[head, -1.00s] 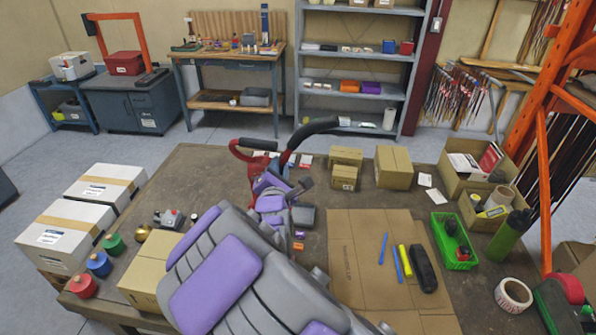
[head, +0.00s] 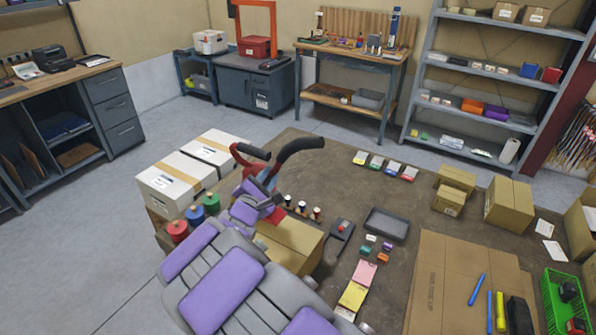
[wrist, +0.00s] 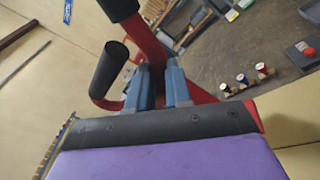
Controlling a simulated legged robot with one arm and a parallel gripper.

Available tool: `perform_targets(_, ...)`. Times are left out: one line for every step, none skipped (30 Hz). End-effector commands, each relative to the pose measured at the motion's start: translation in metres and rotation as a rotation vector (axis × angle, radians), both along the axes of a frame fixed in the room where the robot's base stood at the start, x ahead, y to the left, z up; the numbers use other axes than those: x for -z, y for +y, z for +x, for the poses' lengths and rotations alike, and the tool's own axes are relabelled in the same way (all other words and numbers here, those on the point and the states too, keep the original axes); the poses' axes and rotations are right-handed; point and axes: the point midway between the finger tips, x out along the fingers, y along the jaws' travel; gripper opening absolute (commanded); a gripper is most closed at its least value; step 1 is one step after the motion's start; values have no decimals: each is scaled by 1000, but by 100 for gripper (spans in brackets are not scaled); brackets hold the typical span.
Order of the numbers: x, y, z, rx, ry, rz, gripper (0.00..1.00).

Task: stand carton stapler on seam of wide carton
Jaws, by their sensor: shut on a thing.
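My gripper (head: 266,186) is shut on the carton stapler (head: 246,158), a red tool with black grips. It holds the stapler above the table's left part, close to the white cartons in the picture. In the wrist view the blue-grey fingers (wrist: 164,88) close around the red stapler (wrist: 150,45), with its black grips beyond. Two white cartons with tan tape along their tops, a nearer one (head: 158,198) and a farther one (head: 207,153), stand at the table's left end. A brown carton (head: 290,240) is partly hidden by my arm. I cannot tell which is the wide carton.
Red, blue and green spools (head: 194,216) stand near the white cartons. Small spools (head: 302,210), a black-and-red device (head: 340,230) and a dark tray (head: 386,224) lie to the right. Flat cardboard (head: 450,275) covers the table's right part. The table's back middle is mostly clear.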

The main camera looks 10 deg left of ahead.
Motion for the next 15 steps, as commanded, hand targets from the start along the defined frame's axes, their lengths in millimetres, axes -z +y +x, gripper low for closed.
perform_targets(3,10,-4,-4,-6,4,0)
perform_targets(5,15,-6,-5,-5,3,0)
perform_targets(8,21,-9,-6,-3,5,0)
perform_targets(10,25,-11,-6,-4,4,0)
perform_targets(12,29,-13,-6,-4,4,0)
perform_targets(14,35,-15,-7,-5,4,0)
perform_targets(15,39,-16,-8,-6,4,0)
perform_targets(16,42,-17,-9,-6,3,0)
perform_targets(17,47,-18,-9,-7,3,0)
perform_targets(18,49,-19,-9,-7,2,0)
perform_targets(19,51,-19,-9,-7,1,0)
perform_targets(21,53,-20,-9,-7,-1,0)
perform_targets(22,55,-20,-8,-6,-2,0)
perform_targets(23,56,-20,-8,-6,-3,0)
perform_targets(24,56,-20,-8,-6,-3,0)
